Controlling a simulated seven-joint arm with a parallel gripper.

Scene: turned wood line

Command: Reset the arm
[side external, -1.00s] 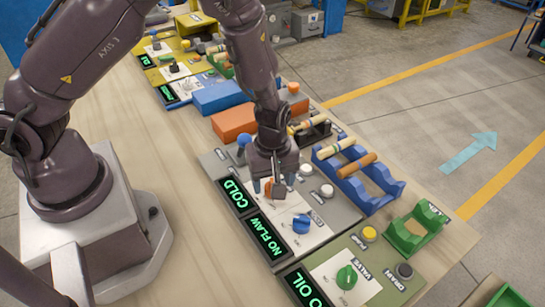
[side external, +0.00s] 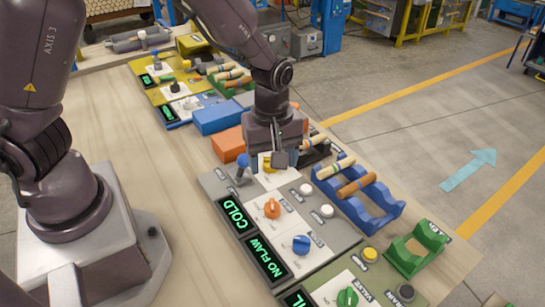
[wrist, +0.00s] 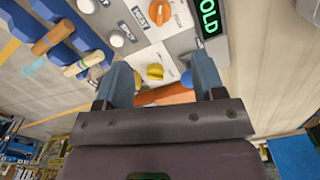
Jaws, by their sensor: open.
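My gripper (side external: 279,160) is open and empty above the far end of the grey panel (side external: 322,238). Its two fingers also show in the wrist view (wrist: 160,65), apart. The yellow knob (wrist: 155,72) appears between them in that view; in the side view the gripper partly covers it. The orange knob (side external: 272,208) and the blue knob (side external: 301,244) stand clear on the panel nearer the camera. The panel's displays read COLD (side external: 234,214) and NO FLAW (side external: 266,261).
A blue cradle (side external: 375,208) with wooden spindles lies right of the panel. An empty green cradle (side external: 417,248) stands nearer. An orange box (side external: 229,145) and a blue box (side external: 216,118) stand beyond. The bench strip on the left (side external: 170,190) is clear.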

